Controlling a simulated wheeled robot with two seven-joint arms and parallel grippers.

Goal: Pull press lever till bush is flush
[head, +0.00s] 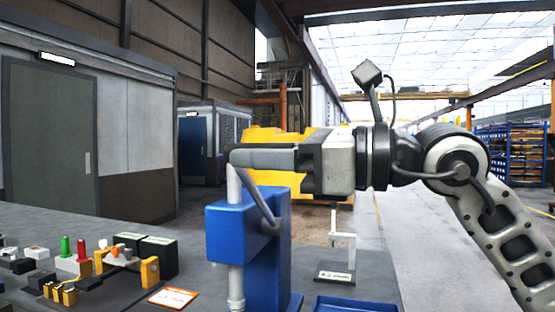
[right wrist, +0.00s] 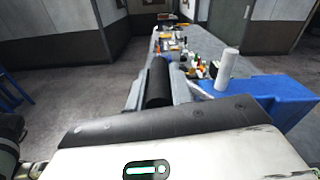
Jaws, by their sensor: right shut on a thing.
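The blue press (head: 232,235) stands on the grey bench in the head view; its blue body also shows at the right of the right wrist view (right wrist: 275,98). Its pale upright ram (head: 235,275) runs down the front, and the ram's top shows as a white cylinder in the right wrist view (right wrist: 228,68). The grey press lever (head: 262,208) slants up and left from the pivot to my right gripper (head: 250,158). That gripper is shut on the lever's black grip (right wrist: 158,82), level with the ram's top. The bush cannot be made out. My left gripper is out of view.
An orange-edged card (head: 173,297) lies left of the press. Black boxes and small coloured parts (head: 82,250) crowd the bench's left. A small white stand (head: 338,250) and a blue tray (head: 350,305) are at the right.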

